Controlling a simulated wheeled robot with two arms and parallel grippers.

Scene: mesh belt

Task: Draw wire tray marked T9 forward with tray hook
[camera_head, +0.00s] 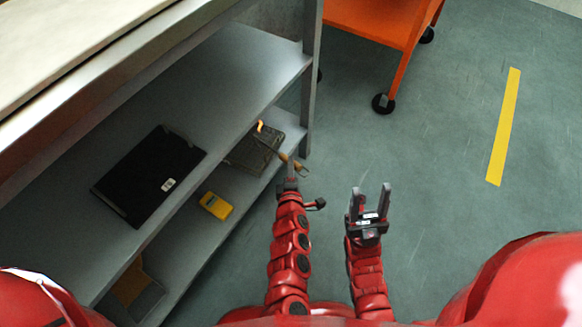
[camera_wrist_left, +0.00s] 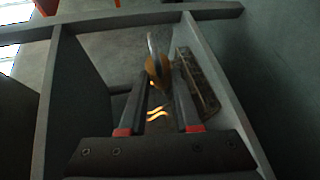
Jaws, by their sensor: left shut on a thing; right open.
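My left gripper (camera_head: 290,180) is shut on the tray hook (camera_head: 297,163), by its light-brown handle. The hook's thin shaft points up and left over the mesh tray (camera_head: 246,155) on the lower shelf. In the left wrist view the brown handle (camera_wrist_left: 157,68) is between the fingertips (camera_wrist_left: 162,88), and the tray (camera_wrist_left: 197,80) lies just to their right. I cannot tell whether the hook touches the tray. No T9 mark can be read on it. My right gripper (camera_head: 370,200) is open and empty over the floor, right of the left one.
A black flat case (camera_head: 145,170) with a white label lies on the upper shelf (camera_head: 235,85). A yellow device (camera_head: 216,205) is on the lower shelf. A grey post (camera_head: 311,70) stands at the shelf's far end. An orange cart (camera_head: 380,20) is beyond. Floor to the right is clear.

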